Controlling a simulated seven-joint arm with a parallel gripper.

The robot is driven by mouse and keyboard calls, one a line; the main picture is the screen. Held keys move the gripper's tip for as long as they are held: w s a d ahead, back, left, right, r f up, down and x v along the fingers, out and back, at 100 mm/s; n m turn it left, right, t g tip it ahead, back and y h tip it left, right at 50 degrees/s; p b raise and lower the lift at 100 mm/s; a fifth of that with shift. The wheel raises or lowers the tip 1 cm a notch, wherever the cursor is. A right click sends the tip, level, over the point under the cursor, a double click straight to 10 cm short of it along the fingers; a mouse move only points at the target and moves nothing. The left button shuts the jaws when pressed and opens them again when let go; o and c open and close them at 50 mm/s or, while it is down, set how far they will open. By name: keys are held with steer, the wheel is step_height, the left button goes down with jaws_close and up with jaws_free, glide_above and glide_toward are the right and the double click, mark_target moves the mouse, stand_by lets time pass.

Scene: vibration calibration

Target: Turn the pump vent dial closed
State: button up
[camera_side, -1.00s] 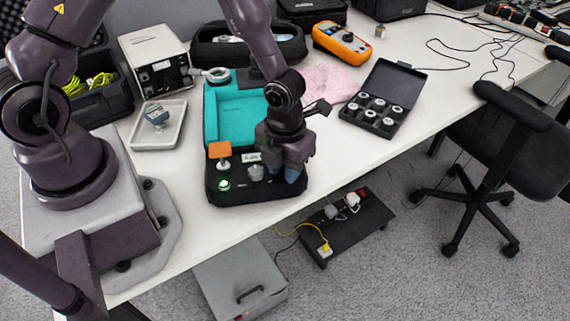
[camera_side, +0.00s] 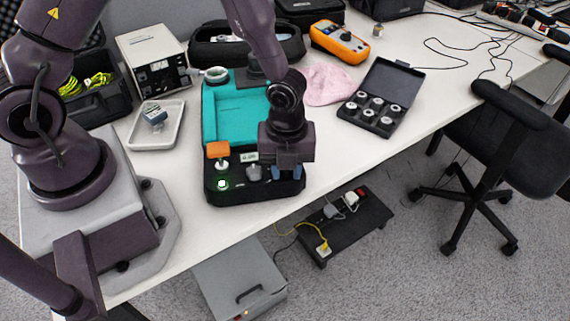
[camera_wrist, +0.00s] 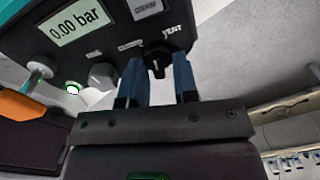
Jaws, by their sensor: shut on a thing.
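The pump is a teal and black unit (camera_side: 208,105) on the white table, with a black control panel at its front. The vent dial (camera_wrist: 157,58) is a black knob beside the "VENT" label at the panel's right end. In the wrist view a light mark on the dial points toward the bottom of the picture. My gripper (camera_wrist: 160,82) has its blue fingers on both sides of the dial and is shut on it. In the side view my gripper (camera_side: 286,172) points down at the panel's right end and hides the dial.
The panel also has a display reading 0.00 bar (camera_wrist: 75,20), a grey knob (camera_wrist: 103,75), a lit green button (camera_wrist: 73,88) and an orange-topped part (camera_side: 218,150). A tray (camera_side: 140,138) stands left, an open black case (camera_side: 385,80) right.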

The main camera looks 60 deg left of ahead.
steer(key=n, duration=0.5)
steer(key=shift+w+d+n, duration=0.1)
steer(key=shift+w+n, duration=0.15)
steer(key=shift+n, duration=0.05)
steer(key=n, duration=0.5)
steer(key=shift+w, duration=0.25)
steer(key=shift+n, duration=0.3)
steer(key=o, duration=0.8)
step_height(320, 180, up, 13)
